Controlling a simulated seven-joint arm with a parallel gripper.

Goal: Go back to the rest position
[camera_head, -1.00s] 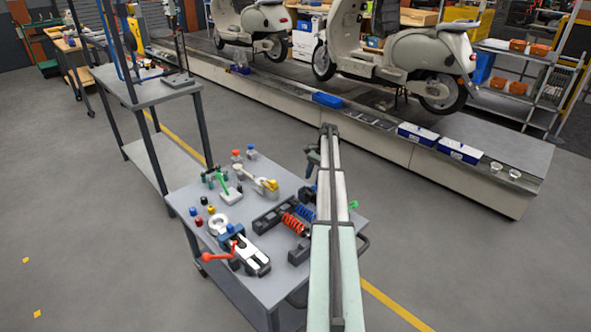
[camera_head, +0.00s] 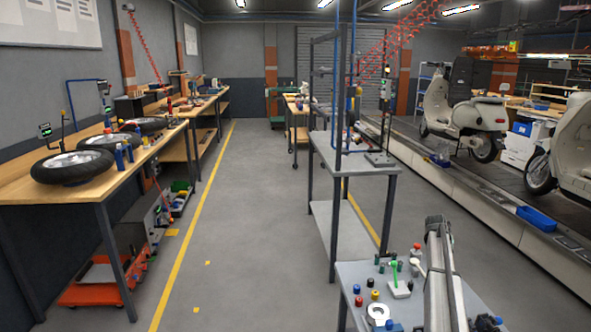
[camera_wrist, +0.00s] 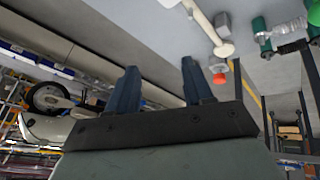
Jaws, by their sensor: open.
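My gripper (camera_wrist: 158,68) shows in the wrist view as two dark blue fingers standing well apart, with nothing between them. It is open. The light grey work cart top (camera_wrist: 125,20) shows beyond the fingers, along with a red knob (camera_wrist: 219,78) and a grey block on a pale rod. The fingers touch none of these as far as I can see. In the head view my arm shows at the lower right over the small cart (camera_head: 352,272). The gripper itself cannot be made out in that view.
The cart carries a green lever clamp (camera_head: 400,288), a white ring (camera_head: 378,312) and small coloured buttons. A taller grey cart (camera_head: 340,155) stands behind. The slat conveyor (camera_head: 470,185) with scooters runs on the right.

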